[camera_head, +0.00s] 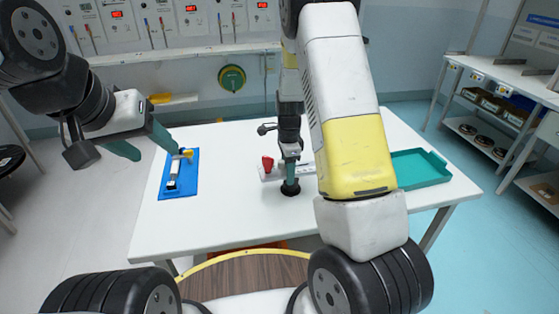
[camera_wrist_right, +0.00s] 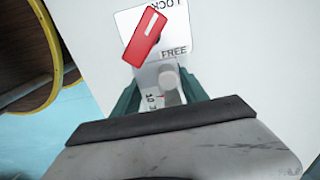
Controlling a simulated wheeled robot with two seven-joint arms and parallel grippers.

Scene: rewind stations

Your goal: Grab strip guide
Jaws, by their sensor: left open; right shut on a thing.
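A pale metal guide with a printed scale (camera_wrist_right: 152,98) and an upright grey post (camera_wrist_right: 170,84) shows in the right wrist view; I take it to be the strip guide. A red lever (camera_wrist_right: 145,37) on a white LOCK/FREE plate (camera_wrist_right: 178,24) stands just beyond it. In the head view the red lever (camera_head: 267,163) is mid-table, left of my right gripper (camera_head: 290,184). My right gripper is shut on the post, low over the table; its fingers partly hide the guide. My left gripper (camera_head: 156,153) is open and empty, above and left of a blue mat.
The blue mat (camera_head: 165,190) on the white table (camera_head: 225,215) bears a tool with a yellow part (camera_head: 187,153). A teal tray (camera_head: 425,180) lies at the right, partly behind my right arm. Shelves (camera_head: 490,140) stand further right. The table front is clear.

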